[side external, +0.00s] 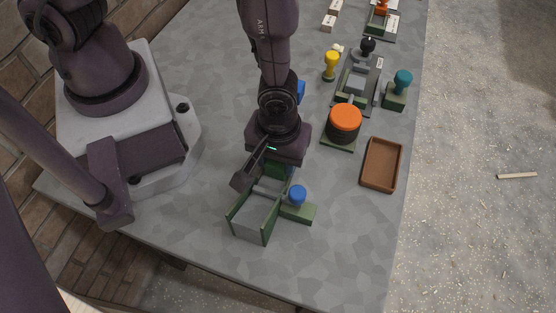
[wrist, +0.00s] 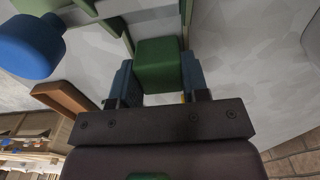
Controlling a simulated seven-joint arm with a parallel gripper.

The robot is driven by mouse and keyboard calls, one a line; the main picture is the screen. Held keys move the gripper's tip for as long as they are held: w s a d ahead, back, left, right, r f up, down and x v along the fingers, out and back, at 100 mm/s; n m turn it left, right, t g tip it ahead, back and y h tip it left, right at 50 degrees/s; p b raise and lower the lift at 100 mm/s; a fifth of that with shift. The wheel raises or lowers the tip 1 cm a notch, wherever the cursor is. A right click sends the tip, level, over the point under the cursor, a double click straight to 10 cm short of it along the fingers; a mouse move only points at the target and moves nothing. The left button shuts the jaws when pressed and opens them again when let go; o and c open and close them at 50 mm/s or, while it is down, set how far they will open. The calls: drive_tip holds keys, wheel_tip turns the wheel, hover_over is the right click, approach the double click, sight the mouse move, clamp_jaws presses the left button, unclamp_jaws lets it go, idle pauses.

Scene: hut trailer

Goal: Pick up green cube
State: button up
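The green cube (wrist: 160,62) sits between the two blue-grey fingers of my gripper (wrist: 159,80) in the wrist view. The fingers stand close along both sides of it. Whether they press on it or leave a thin gap, I cannot tell. In the side external view my gripper (side external: 279,165) points down near the front of the table, and the green cube (side external: 279,170) shows in part below the palm. The fingers are mostly hidden there, and whether the cube touches the table is not clear.
A green-edged open box frame (side external: 252,217) stands just in front of my gripper. A blue-knobbed piece on a green base (side external: 298,208) is beside it. A brown tray (side external: 381,165) and an orange-topped round piece (side external: 344,123) are to the right. The front right tabletop is clear.

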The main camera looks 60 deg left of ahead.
wheel_tip(320, 180, up, 10)
drive_tip(key=shift+f, duration=0.1)
drive_tip(key=w+a+n, duration=0.3)
drive_tip(key=w+a, duration=0.5)
drive_tip(key=m, duration=0.3)
hover_over(362, 67)
drive_tip(key=s+d, duration=0.2)
drive_tip(key=s, duration=0.1)
wheel_tip(362, 67, down, 6)
drive_tip(key=shift+w+f, duration=0.1)
drive_tip(key=shift+w, duration=0.05)
drive_tip(key=shift+w+d+f, duration=0.1)
drive_tip(key=shift+w+f, duration=0.05)
drive_tip(key=shift+f, duration=0.05)
drive_tip(key=shift+w+f, duration=0.2)
drive_tip(key=shift+f, duration=1.5)
